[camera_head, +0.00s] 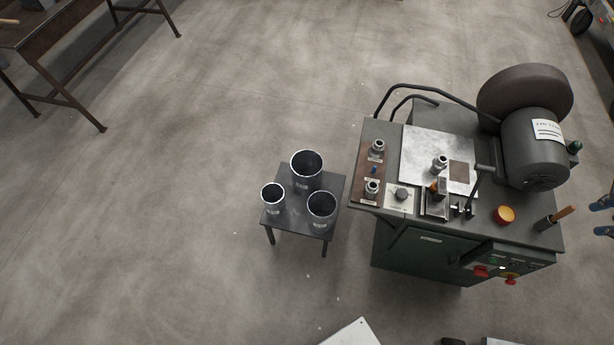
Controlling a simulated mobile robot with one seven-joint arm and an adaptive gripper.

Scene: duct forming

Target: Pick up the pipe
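Three short, dark, open-topped pipe pieces stand upright on a small dark stool-like table near the middle of the view. The widest pipe (306,182) stands at the back. A narrower pipe (273,207) stands at the left edge of the small table (296,224). Another pipe (321,218) stands at the front right. Each has a pale rim and a small label. The three stand close together. Which one the task means cannot be told. My gripper is not in view.
A green machine cabinet (417,256) with a motor (535,150), a large dark wheel and metal fittings on top stands just right of the small table. A dark workbench (45,36) is at the upper left. The floor left of and in front of the pipes is clear.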

